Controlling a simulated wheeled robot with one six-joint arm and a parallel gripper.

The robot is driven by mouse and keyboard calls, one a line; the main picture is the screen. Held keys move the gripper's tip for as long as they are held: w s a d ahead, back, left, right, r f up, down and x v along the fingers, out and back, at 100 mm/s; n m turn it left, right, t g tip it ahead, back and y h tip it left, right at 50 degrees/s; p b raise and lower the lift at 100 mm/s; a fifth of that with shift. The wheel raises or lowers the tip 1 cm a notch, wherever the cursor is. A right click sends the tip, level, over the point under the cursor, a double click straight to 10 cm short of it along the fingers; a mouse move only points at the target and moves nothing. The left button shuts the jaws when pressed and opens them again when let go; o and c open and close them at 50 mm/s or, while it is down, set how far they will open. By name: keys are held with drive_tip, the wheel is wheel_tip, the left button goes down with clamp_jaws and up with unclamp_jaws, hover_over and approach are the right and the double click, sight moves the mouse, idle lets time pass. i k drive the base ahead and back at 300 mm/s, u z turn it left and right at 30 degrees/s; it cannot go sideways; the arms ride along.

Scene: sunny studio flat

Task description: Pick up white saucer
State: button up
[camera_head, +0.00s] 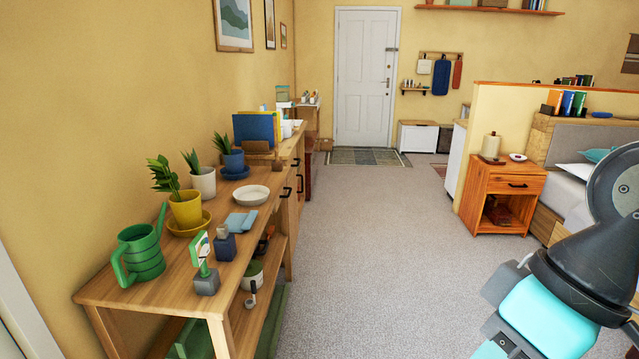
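An empty round white saucer (252,194) with a raised rim lies flat on the top of a long wooden bench (173,262) along the left wall. It stands clear of the plants, beyond light-blue folded items. My arm comes in at the lower right, far from the saucer and over the floor. Its fingertips do not show. A smaller white dish (517,157) sits on the orange-brown nightstand (505,183) at the right; its contents are too small to tell.
Near the saucer stand a white pot (204,184), a blue potted plant (233,161), a yellow pot (186,209) on a yellow saucer, and light-blue folded items (241,222). A green watering can (140,256) stands at the near end. The carpet (385,260) is open.

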sight(250, 194)
drive_tip(key=z, duration=0.4)
drive_tip(key=i, duration=1.7)
drive_tip(key=u, duration=0.65)
drive_tip(key=i, duration=1.4)
drive_tip(key=u, duration=0.95)
